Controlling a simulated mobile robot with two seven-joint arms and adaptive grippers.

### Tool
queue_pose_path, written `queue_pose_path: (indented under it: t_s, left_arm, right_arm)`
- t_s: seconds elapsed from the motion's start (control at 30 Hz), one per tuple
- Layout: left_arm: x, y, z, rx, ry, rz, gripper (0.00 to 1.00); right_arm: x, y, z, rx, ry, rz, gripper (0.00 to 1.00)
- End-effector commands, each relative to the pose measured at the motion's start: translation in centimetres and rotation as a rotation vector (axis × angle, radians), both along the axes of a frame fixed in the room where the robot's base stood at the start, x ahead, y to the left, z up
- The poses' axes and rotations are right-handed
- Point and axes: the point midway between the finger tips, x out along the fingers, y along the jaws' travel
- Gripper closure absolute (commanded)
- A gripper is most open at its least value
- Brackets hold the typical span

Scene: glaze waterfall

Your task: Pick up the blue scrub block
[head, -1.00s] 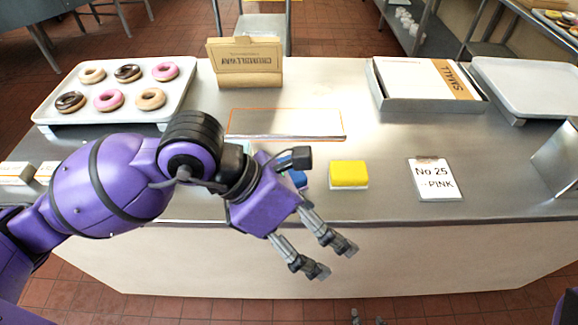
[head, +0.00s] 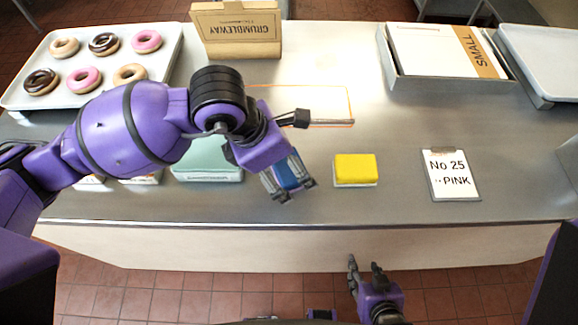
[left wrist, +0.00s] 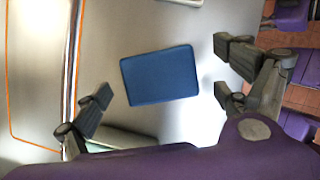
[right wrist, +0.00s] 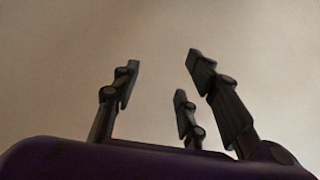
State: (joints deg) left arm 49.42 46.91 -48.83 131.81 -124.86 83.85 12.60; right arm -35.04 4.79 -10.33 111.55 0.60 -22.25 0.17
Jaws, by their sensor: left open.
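The blue scrub block (left wrist: 160,75) lies flat on the steel counter in the left wrist view, between and ahead of my left gripper's spread fingers. In the head view the blue block (head: 289,174) is partly hidden by my left gripper (head: 291,190), which is over it. My left gripper (left wrist: 160,100) is open and empty, with a visible gap to the block on each side. My right gripper (head: 368,272) is low in front of the counter. Its fingers (right wrist: 160,90) stand apart with nothing between them in the right wrist view.
A yellow block (head: 355,169) stands just right of the blue one, and a "No 25 PINK" card (head: 450,175) farther right. A pale green box (head: 207,160) is to the left. A doughnut tray (head: 172,83) and a box marked SMALL (head: 400,82) are behind.

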Motion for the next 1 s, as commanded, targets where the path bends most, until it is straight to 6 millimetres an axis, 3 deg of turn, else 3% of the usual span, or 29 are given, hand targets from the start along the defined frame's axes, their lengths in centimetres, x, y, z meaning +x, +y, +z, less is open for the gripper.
queue_pose_path:
  t_s: [0.13,0.37,0.73,1.0]
  left_arm:
    - [0.2,-0.6,-1.2,-0.002,0.0,0.0,0.08]
    - [0.2,-0.6,-1.4,-0.002,-0.001,0.0,0.08]
    - [0.2,-0.6,-1.3,-0.002,-0.001,0.0,0.56]
    - [0.2,-0.6,-1.3,-0.002,-0.001,0.0,0.62]
  right_arm:
    - [1.0,0.2,0.5,0.002,-0.018,0.006,0.6]
    - [1.6,0.2,0.7,0.0,-0.028,0.013,0.6]
    - [0.9,0.0,0.4,-0.004,-0.016,0.013,0.6]
    - [0.4,0.0,0.3,-0.003,-0.009,0.008,0.6]
